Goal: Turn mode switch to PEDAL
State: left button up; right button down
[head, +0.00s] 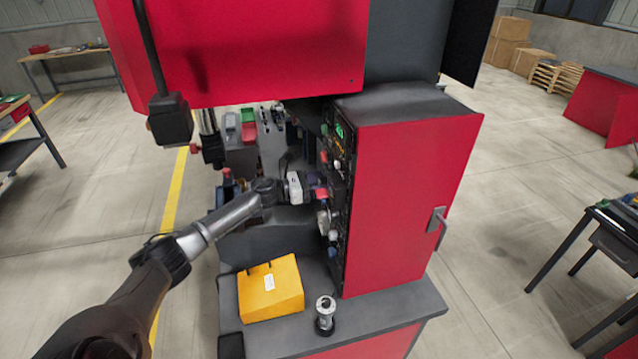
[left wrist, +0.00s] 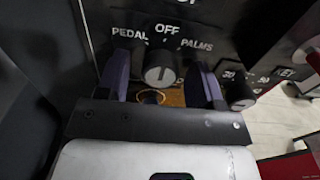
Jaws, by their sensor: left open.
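The mode switch (left wrist: 160,68) is a dark round knob with a lighter grey face, below the printed labels PEDAL at left, OFF at top and PALMS at right. I cannot clearly tell which label its pointer faces. My left gripper (left wrist: 162,78) is open, with one dark finger to the left of the knob and one to its right; gaps show between the fingers and the knob. In the head view my left gripper (head: 312,190) is at the front of the control panel (head: 340,165), and it hides the switch there.
Other knobs, including one at the right (left wrist: 239,95), sit close to the right finger. In the head view a red cabinet (head: 405,200) carries the panel. A yellow box (head: 270,288) and a metal fitting (head: 325,313) stand on the ledge below the arm.

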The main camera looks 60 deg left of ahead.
pick_arm(q)
jog(key=shift+c, duration=0.2)
jog(key=c, duration=0.9)
jog(key=n, duration=0.8)
jog(key=shift+r+n, duration=0.1)
jog(key=shift+n, duration=0.2)
dwell(0.4)
